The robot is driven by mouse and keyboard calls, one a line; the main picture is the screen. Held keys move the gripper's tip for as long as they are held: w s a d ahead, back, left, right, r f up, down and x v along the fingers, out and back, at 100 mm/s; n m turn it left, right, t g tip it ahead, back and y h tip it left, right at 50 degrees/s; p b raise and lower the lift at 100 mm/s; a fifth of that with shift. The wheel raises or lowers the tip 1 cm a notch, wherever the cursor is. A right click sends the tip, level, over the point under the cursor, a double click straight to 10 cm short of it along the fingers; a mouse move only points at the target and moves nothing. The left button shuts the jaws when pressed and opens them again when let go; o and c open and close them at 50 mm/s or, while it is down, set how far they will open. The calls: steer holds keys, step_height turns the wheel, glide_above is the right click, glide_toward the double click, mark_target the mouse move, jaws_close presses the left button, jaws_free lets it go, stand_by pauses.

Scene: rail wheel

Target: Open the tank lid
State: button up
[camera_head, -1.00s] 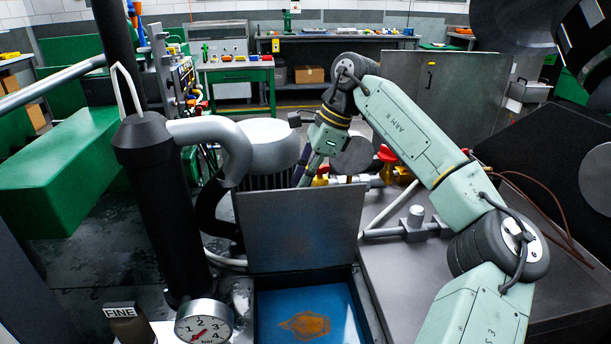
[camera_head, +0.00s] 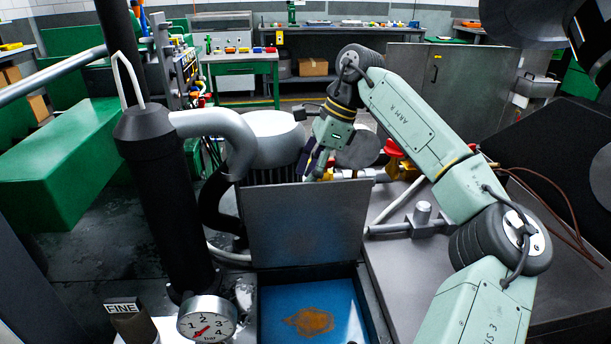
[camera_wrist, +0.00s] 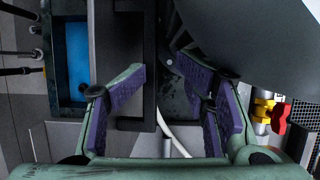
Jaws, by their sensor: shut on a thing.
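The tank lid (camera_head: 304,222) is a grey metal plate that stands raised, about upright, at the back edge of the open tank (camera_head: 262,315). Blue shows inside the tank, with a rusty brown patch. My gripper (camera_head: 314,172) is at the lid's top edge, on its far side, and its fingertips are partly hidden there. In the wrist view my purple-padded fingers (camera_wrist: 165,105) straddle the lid's edge and dark handle (camera_wrist: 135,122). The gripper is shut on the lid, though the exact contact is hard to see. The blue tank inside shows at the left (camera_wrist: 77,60).
A black column with a curved grey pipe (camera_head: 220,130) stands left of the lid. A pressure gauge (camera_head: 207,319) is at the front. Red and yellow valves (camera_head: 392,155) and pipe fittings lie behind and right of the lid. A flat grey top (camera_head: 400,275) is at the right.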

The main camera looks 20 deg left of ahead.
steer(key=v, duration=0.7)
steer(key=shift+s+r, duration=0.2)
steer(key=shift+s, duration=0.1)
